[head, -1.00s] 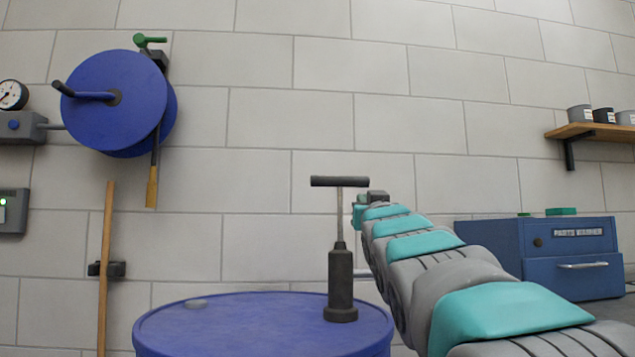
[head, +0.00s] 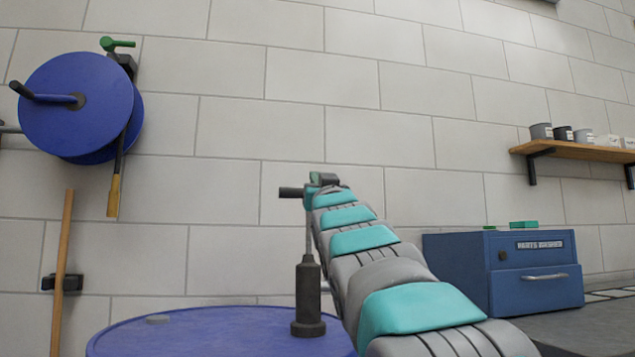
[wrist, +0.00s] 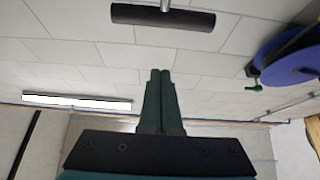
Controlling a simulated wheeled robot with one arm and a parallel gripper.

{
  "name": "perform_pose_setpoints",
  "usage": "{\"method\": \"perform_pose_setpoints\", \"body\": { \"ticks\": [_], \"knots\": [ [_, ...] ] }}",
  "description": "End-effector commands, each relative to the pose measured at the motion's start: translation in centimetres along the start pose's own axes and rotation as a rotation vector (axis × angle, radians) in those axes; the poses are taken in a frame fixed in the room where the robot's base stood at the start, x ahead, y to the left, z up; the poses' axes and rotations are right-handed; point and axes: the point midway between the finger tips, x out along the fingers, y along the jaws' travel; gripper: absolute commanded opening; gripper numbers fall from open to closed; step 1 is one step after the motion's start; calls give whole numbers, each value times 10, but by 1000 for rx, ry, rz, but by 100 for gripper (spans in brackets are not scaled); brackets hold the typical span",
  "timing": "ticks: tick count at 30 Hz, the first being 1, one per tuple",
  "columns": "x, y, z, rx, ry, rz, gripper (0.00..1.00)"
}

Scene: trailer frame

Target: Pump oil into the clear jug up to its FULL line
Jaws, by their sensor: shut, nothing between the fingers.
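The dark pump (head: 308,300) stands upright on top of the blue drum (head: 220,322), with its thin rod showing below a dark T-handle (head: 290,192). My gripper (wrist: 160,72) is shut and empty; the dark T-handle bar (wrist: 165,18) lies beyond its fingertips in the wrist view, with a visible gap in the picture. In the head view my gripper (head: 322,180) overlaps the right part of the handle, so contact cannot be told there. The clear jug and its FULL line are in neither view.
A blue hose reel (head: 78,108) hangs on the wall at left, above a wooden pole (head: 62,275). A blue parts washer (head: 505,270) stands at right under a shelf (head: 575,151) with several cans. The wall behind the pump is bare.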

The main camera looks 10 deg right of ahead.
Motion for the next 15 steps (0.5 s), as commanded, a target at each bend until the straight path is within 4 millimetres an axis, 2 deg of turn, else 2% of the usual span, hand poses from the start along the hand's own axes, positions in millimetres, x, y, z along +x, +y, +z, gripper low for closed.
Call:
{"method": "perform_pose_setpoints", "body": {
  "ticks": [15],
  "knots": [
    [55,-1,-4,1,5,-2,0]
  ]
}}
